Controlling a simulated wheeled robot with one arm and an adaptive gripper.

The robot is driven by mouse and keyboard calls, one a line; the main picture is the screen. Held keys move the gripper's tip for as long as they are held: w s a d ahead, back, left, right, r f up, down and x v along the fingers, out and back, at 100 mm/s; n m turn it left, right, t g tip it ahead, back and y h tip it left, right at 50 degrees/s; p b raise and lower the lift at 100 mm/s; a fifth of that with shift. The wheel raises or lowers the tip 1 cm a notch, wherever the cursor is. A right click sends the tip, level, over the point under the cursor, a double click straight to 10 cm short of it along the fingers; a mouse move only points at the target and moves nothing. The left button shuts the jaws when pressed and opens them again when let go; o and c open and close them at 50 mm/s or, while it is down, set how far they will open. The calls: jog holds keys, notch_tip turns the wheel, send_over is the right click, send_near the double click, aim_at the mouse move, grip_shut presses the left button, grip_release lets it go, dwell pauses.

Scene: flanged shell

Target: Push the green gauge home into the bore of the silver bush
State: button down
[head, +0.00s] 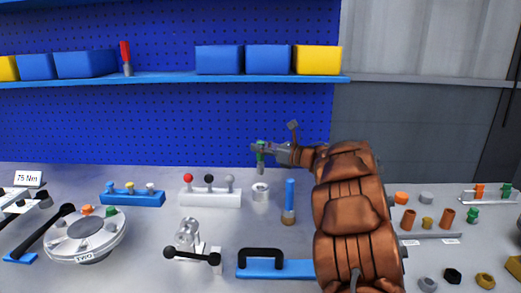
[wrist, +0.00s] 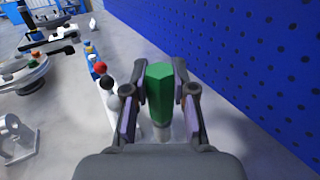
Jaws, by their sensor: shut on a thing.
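My gripper (head: 259,148) is shut on the green gauge (head: 261,157), which hangs upright with its grey lower end downward. The silver bush (head: 260,193) stands on the bench, a short ring with an open top. In the head view the gauge is above the bush with a small gap. In the wrist view the gauge's green body (wrist: 160,85) sits between the two fingers of my gripper (wrist: 160,105), and a grey part shows below it. I cannot tell there whether the bush shows behind it.
A white block with red, black and grey knobs (head: 210,197) stands left of the bush. A blue-handled tool (head: 290,200) stands close on its right. A blue pegboard wall (head: 180,125) rises behind. A silver clamp (head: 190,240) and a black-handled blue bar (head: 275,265) lie in front.

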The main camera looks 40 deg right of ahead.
jog(key=b, duration=0.5)
send_over(261, 174)
jog(key=w, duration=0.1)
jog(key=shift+d+f, duration=0.2)
jog(key=shift+f, duration=0.85)
jog(key=shift+d+f, duration=0.15)
jog(key=shift+f, duration=0.9)
jog(key=shift+b, duration=1.85)
jog(key=shift+f+b, duration=2.5)
jog(key=shift+b, duration=0.45)
jog(key=c, duration=0.9)
grip_release()
